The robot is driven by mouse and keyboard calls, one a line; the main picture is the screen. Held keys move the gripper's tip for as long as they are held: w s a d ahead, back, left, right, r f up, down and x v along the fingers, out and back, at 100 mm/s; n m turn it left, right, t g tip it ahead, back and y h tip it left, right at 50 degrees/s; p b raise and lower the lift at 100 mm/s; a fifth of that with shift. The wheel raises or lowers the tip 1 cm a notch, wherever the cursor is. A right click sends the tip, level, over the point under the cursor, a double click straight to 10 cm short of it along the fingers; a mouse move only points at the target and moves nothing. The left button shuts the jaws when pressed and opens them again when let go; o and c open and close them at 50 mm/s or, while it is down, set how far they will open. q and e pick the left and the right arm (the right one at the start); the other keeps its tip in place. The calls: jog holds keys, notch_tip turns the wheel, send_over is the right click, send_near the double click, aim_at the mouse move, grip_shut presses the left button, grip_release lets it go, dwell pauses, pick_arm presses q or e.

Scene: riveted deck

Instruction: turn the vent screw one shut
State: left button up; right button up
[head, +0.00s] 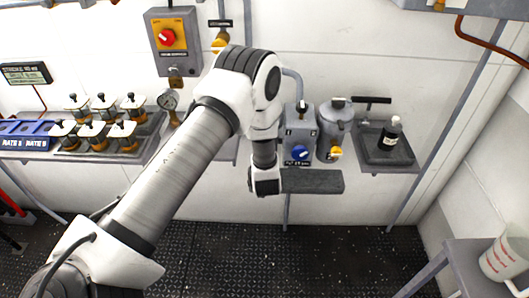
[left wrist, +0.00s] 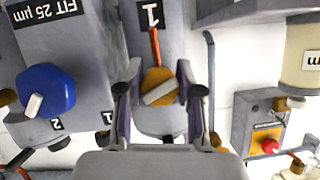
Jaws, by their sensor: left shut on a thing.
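In the left wrist view, vent screw one is a round orange-yellow knob (left wrist: 152,76) with a pale bar across its face. It sits on a grey housing below a black label "1" (left wrist: 150,15), and an orange-red strip runs from the knob toward the label. My left gripper (left wrist: 159,90) has one finger on each side of the knob and is shut on it. The pale bar lies slanted between the fingers. In the head view my left wrist (head: 265,180) is in front of the fixtures, and hides the fingers and this knob. My right gripper is in neither view.
A grey box with a blue knob (head: 300,153) and a canister with a yellow knob (head: 336,152) stand just right of my wrist. A dark bottle (head: 390,134) stands on a shelf farther right.

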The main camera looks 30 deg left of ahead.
pick_arm(q)
jog(key=m+y+b, duration=0.1)
jog(key=m, duration=0.2)
jog(key=shift+g+y, duration=0.4)
jog(key=shift+r, duration=0.1)
dwell(0.4)
jog(key=o, duration=1.1)
jog(key=shift+o, duration=0.4)
jog(key=shift+d+r, duration=0.1)
jog(key=shift+d, duration=0.05)
jog(key=v, duration=1.2)
jog(key=shift+d, duration=0.1)
